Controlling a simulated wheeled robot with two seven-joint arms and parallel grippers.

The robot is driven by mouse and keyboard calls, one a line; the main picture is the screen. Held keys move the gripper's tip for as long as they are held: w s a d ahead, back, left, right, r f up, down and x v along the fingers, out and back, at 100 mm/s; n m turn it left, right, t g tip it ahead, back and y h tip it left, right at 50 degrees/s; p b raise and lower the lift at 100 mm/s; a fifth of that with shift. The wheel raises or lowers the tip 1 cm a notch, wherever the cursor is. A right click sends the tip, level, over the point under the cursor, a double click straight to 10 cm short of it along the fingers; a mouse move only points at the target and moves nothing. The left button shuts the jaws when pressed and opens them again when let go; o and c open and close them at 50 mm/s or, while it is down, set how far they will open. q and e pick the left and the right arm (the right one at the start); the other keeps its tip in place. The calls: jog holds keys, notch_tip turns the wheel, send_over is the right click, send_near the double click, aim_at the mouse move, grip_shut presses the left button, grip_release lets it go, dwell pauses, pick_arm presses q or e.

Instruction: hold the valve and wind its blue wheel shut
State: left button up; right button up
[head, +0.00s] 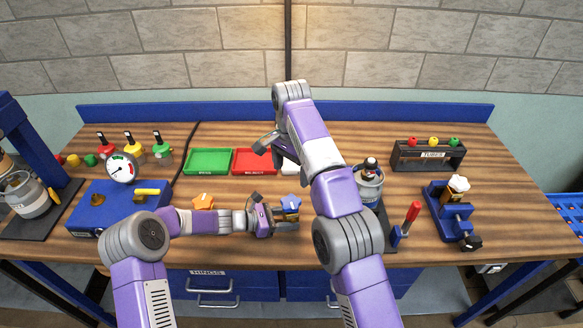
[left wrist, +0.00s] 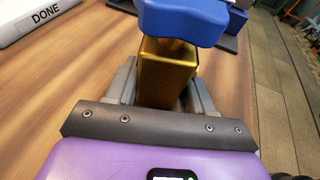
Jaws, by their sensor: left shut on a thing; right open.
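The valve has a brass body (left wrist: 168,72) with a blue wheel (left wrist: 184,20) on top. In the head view the blue wheel (head: 290,201) shows near the middle of the bench. My left gripper (head: 286,216) is shut on the brass body, one finger on each side; the fingers also show in the left wrist view (left wrist: 162,92). My right gripper (head: 272,147) is open and empty, behind the valve and near the red tray. The right arm passes just to the right of the valve. I cannot tell whether the valve touches the bench.
An orange-wheeled part (head: 203,202) lies behind my left forearm. Green (head: 208,161) and red (head: 255,161) trays stand at the back; a white DONE tray (left wrist: 32,17) is partly hidden. A blue gauge box (head: 118,207) is left; a canister (head: 369,186) and vise (head: 452,212) are right.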

dwell(0.4)
pick_arm(q)
jog(key=o, duration=0.9)
